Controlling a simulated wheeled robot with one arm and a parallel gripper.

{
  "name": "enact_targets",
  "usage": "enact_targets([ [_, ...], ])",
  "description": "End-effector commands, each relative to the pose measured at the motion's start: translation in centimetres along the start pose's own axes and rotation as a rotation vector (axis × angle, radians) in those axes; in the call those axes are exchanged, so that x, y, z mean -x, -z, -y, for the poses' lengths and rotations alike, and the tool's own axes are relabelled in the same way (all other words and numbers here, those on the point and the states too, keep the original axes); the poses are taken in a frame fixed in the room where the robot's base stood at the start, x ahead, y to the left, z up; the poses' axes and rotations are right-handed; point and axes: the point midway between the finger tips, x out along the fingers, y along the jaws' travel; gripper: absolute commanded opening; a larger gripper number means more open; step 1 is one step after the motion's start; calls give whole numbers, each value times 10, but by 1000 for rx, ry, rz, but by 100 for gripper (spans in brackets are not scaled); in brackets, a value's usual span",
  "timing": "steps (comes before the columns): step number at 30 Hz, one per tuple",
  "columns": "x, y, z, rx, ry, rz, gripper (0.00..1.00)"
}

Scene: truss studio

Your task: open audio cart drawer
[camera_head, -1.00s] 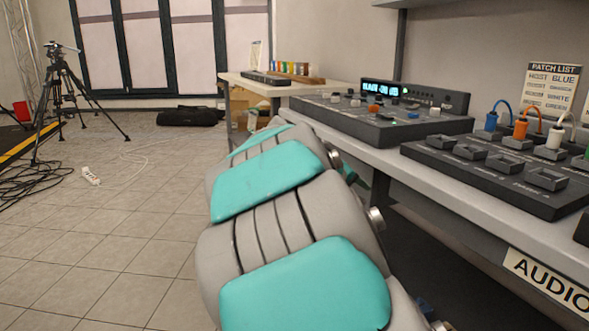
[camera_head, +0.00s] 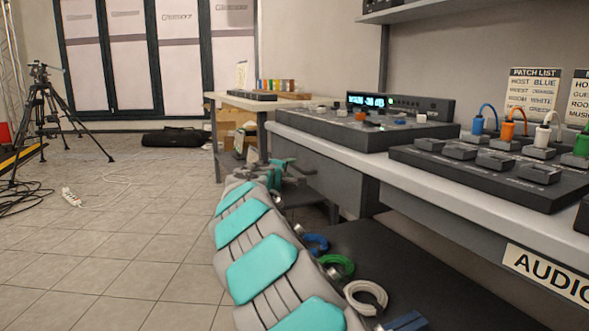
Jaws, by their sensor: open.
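The audio cart (camera_head: 470,215) is the long light-topped bench on the right, with an "AUDIO" label on its front edge. A grey drawer unit (camera_head: 345,187) hangs under its top, toward the far end. Its front face is seen at a steep angle, and I cannot make out a handle. My grey and teal arm runs from the bottom centre along the cart's front. My gripper (camera_head: 292,168) is at its far end, open, just left of the drawer unit. The fingertips are small, and I cannot tell whether they touch the drawer.
A mixer (camera_head: 365,132) and a patch box (camera_head: 490,172) with coloured plugs stand on the cart. Coiled blue, green (camera_head: 338,266) and white cables lie on the dark lower shelf beside my arm. A tripod (camera_head: 45,110) and floor cables are at left.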

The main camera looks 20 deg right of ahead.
Motion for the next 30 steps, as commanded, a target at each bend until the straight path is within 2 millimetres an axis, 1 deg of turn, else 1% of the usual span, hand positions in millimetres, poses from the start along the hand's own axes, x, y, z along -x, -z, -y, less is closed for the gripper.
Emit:
enact_targets([
  [1, -7, 1, 0, -3, 1, -2, 47],
  [5, -24, -1, 1, -4, 2, 0, 47],
  [12, -41, 0, -1, -3, 0, 0, 47],
  [17, -46, -1, -1, -3, 0, 2, 47],
  [25, -46, -1, -1, -2, -1, 2, 47],
  [26, -46, -1, -1, -2, 0, 2, 45],
  [30, -46, -1, -1, -2, 0, 2, 29],
])
